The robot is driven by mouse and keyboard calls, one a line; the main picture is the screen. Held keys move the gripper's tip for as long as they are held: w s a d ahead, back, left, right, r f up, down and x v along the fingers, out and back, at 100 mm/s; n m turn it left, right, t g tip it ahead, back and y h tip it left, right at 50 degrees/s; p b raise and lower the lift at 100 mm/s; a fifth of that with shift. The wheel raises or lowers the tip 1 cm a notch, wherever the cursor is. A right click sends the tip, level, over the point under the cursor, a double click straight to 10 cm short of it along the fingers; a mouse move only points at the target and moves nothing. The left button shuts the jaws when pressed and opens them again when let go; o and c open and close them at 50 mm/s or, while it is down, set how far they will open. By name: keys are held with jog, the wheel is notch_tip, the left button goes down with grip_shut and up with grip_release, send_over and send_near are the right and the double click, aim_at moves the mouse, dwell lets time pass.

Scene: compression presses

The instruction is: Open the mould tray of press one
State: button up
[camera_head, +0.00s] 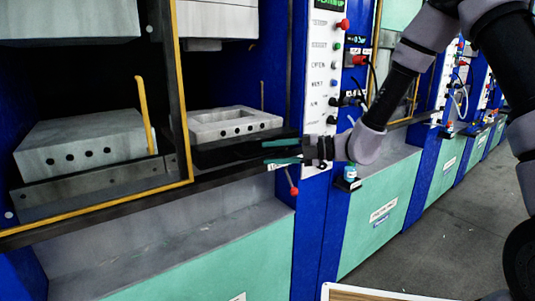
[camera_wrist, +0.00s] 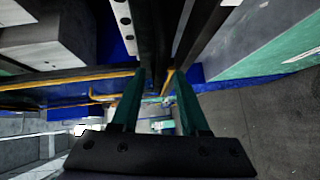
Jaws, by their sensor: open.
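My gripper (camera_head: 282,152) is open at the front edge of a press opening, its two green fingers pointing left. A light grey mould block (camera_head: 235,122) with a recessed top and several holes in its front sits in this opening. The dark tray (camera_head: 225,154) under it lies just left of my fingertips. In the wrist view my gripper (camera_wrist: 157,100) shows its fingers spread, with a dark bar (camera_wrist: 153,35) ahead of them. I cannot tell whether the fingers touch it or have it between them. No readable label marks press one.
A yellow-edged guard frame (camera_head: 181,100) stands left of the opening, beside another grey block (camera_head: 85,145). A control panel (camera_head: 322,80) with buttons is behind my gripper. A red-knobbed lever (camera_head: 293,190) hangs just below it. Open floor (camera_head: 440,230) lies to the right.

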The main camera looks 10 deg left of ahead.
jog(key=shift+s+a+f, duration=0.1)
jog(key=shift+a, duration=0.95)
jog(key=shift+c, duration=0.2)
grip_shut()
dwell(0.5)
